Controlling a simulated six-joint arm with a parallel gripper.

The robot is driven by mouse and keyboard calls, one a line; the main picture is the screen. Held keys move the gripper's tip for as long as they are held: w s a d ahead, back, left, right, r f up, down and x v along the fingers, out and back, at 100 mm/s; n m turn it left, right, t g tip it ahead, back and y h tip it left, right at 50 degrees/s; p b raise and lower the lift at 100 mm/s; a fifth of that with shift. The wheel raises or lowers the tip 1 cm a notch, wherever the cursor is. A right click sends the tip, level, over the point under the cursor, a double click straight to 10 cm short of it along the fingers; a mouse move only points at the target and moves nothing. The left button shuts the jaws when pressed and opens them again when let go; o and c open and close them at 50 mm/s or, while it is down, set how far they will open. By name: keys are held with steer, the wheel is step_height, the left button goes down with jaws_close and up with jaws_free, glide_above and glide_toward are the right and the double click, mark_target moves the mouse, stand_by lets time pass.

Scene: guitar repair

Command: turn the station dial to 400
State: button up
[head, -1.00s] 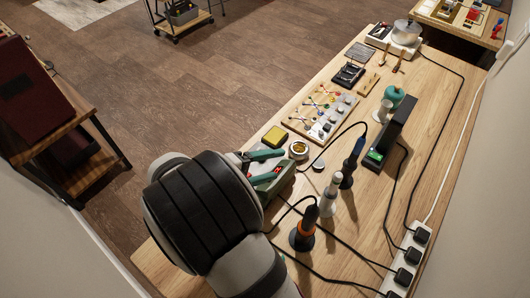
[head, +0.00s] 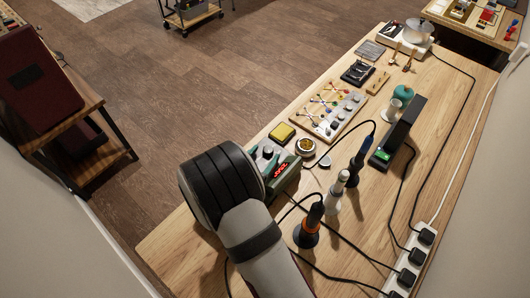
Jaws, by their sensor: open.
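The soldering station (head: 287,180) is a small grey-green box near the table's left edge, just right of my wrist. Its red lit display (head: 281,170) shows, but the digits are too small to read. A dark round knob, which looks like the dial (head: 267,153), shows at its upper left; its pointer cannot be made out. My gripper (head: 262,162) is mostly hidden behind my own wrist; a bit of teal finger shows beside the dial. It is open, and I cannot tell whether it touches the dial.
Two handled tools (head: 308,228) with dark cables stand upright right of the station, with a white bottle (head: 335,190) between them. A yellow sponge (head: 282,133) and a round tin (head: 305,146) lie behind it. A power strip (head: 418,250) runs along the right edge.

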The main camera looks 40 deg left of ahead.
steer(key=shift+w+a+f, duration=0.2)
steer(key=shift+w+f, duration=0.1)
steer(key=shift+w, duration=0.35)
jaws_close()
